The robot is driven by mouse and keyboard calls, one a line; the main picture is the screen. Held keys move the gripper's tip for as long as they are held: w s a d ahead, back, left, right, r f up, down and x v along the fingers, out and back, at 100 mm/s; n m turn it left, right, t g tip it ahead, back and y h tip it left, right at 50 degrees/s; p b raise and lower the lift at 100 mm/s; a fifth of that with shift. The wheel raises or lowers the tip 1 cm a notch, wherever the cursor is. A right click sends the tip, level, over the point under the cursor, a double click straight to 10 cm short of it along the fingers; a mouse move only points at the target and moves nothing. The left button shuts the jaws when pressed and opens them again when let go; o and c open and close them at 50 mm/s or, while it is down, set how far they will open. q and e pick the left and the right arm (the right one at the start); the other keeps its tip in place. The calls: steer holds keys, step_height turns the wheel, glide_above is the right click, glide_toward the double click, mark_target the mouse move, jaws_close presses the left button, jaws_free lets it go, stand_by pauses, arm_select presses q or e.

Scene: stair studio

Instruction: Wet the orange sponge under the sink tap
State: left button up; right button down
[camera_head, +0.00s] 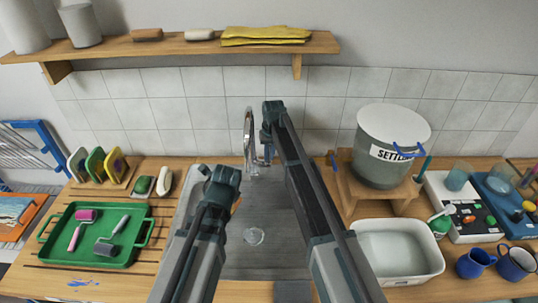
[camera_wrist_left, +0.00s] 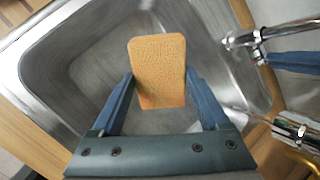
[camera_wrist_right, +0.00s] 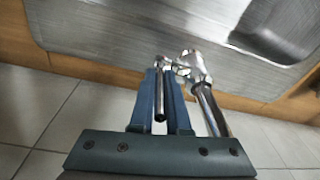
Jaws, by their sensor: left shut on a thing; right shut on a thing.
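The orange sponge (camera_wrist_left: 157,66) is held between the fingers of my left gripper (camera_wrist_left: 158,80), over the sink basin (camera_wrist_left: 85,75). In the head view my left gripper (camera_head: 226,180) hides nearly all of the sponge. The chrome tap (camera_head: 248,138) stands at the back of the sink, and parts of it show at the right of the left wrist view (camera_wrist_left: 282,31). My right gripper (camera_head: 268,133) is beside the tap, shut on its thin metal lever (camera_wrist_right: 160,98) in the right wrist view. I cannot make out whether water runs.
A green tray (camera_head: 128,250) with rollers lies left of the sink. A white tub (camera_head: 432,262) and a labelled bucket (camera_head: 366,165) on a wooden stand (camera_head: 352,190) are to the right. A wooden shelf (camera_head: 190,48) runs above on the wall.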

steer(key=c, duration=0.9)
jaws_free()
arm_select(q)
steer(key=shift+r, duration=0.1)
arm_select(e)
steer(key=shift+r, duration=0.1)
arm_select(q)
step_height(320, 180, up, 12)
steer(key=p, duration=1.2)
arm_select(e)
step_height(320, 180, up, 12)
steer(key=s, duration=0.1)
steer(key=shift+s+d, duration=0.25)
steer(key=shift+d, duration=0.15)
arm_select(q)
steer(key=shift+f, duration=0.2)
arm_select(e)
steer(key=shift+f, duration=0.2)
